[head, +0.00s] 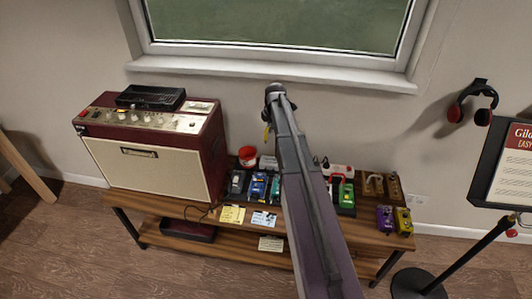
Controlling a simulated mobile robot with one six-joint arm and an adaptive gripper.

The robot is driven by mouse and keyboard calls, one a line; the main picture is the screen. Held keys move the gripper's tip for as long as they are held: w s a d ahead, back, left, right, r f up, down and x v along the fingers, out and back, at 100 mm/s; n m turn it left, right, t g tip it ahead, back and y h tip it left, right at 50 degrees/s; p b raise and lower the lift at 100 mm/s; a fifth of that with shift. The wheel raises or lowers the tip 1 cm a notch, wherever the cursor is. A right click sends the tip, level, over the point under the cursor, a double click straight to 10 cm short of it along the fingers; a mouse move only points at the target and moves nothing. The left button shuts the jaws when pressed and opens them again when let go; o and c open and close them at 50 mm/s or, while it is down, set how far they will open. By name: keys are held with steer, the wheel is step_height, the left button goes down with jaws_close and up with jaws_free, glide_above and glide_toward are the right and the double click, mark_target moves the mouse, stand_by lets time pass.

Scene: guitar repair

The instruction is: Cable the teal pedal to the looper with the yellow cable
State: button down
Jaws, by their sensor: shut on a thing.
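My arm reaches up across the middle of the head view and covers part of the pedal row. My gripper (268,118) is mostly hidden beside and behind the arm, above the table. A small piece of yellow, apparently the yellow cable (266,134), shows at it; its ends cannot be made out. The teal pedal (276,187) stands in the row just left of my arm, partly covered by it, right of a blue pedal (257,185). I cannot tell which device is the looper; it may be hidden behind my arm.
A maroon amplifier (150,165) fills the table's left end. A red cup (247,156) stands behind the pedals. A green pedal (346,195), a purple pedal (385,218) and a yellow pedal (403,221) are right of my arm. Notes lie at the front. A music stand (470,250) is at right.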

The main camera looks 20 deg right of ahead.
steer(key=shift+d+f, duration=0.1)
steer(key=shift+d, duration=0.15)
step_height(320, 180, down, 13)
steer(key=m+h+b, duration=0.1)
steer(key=m+b, duration=0.6)
steer(key=b, duration=0.6)
steer(key=shift+w+a+f, duration=0.2)
steer(key=shift+a, duration=0.25)
steer(key=shift+f+b, duration=0.15)
steer(key=shift+b, duration=0.3)
steer(key=s+b+x, duration=0.1)
steer(key=b+x, duration=0.5)
steer(key=shift+a+f, duration=0.15)
steer(key=shift+a, duration=0.05)
steer(key=shift+s, duration=0.15)
stand_by(1.1)
